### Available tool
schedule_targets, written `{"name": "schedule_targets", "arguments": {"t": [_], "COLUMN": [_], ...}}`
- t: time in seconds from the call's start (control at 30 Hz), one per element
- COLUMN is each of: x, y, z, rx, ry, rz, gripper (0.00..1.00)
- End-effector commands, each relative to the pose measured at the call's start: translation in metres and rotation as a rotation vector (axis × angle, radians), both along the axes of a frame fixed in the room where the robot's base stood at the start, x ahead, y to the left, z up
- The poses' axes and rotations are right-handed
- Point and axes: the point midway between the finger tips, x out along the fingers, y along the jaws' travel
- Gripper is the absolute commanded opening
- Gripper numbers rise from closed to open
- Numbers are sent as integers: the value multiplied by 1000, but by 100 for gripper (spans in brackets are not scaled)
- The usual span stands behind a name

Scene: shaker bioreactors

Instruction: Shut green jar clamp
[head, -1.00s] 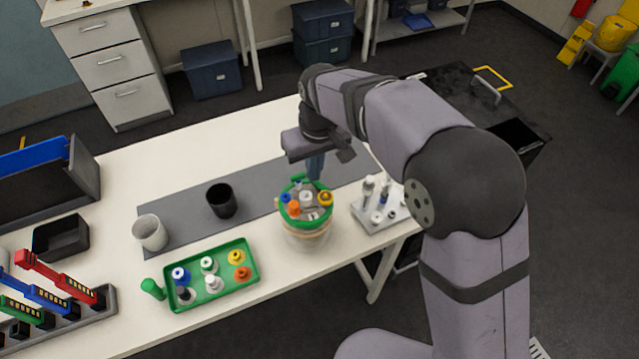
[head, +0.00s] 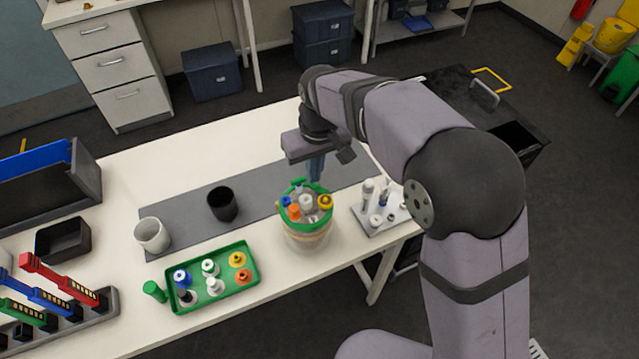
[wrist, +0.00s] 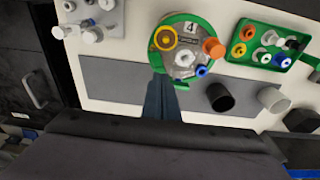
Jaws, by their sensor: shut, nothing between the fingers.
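The jar (head: 306,237) stands near the front edge of the table. Its lid carries blue, orange, white and yellow ports, and a label "4" in the wrist view. The green clamp (head: 290,187) runs around the jar's top; it also shows in the wrist view (wrist: 178,17). My gripper (head: 316,178) points down at the far side of the jar's rim, its blue fingers together and empty.
A green tray (head: 222,294) with several coloured caps lies left of the jar. A metal rack (head: 376,228) with small bottles stands close on the right. A black cup (head: 222,204) and a white cup (head: 152,235) stand farther left. The grey mat has free room between.

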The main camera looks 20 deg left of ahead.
Motion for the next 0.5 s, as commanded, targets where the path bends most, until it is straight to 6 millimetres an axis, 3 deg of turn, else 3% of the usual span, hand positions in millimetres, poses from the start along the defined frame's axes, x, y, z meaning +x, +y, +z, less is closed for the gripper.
{"name": "schedule_targets", "arguments": {"t": [0.5], "x": [0], "y": [0], "z": [42], "rx": [1], "ry": [-1], "rz": [0], "gripper": [0]}}
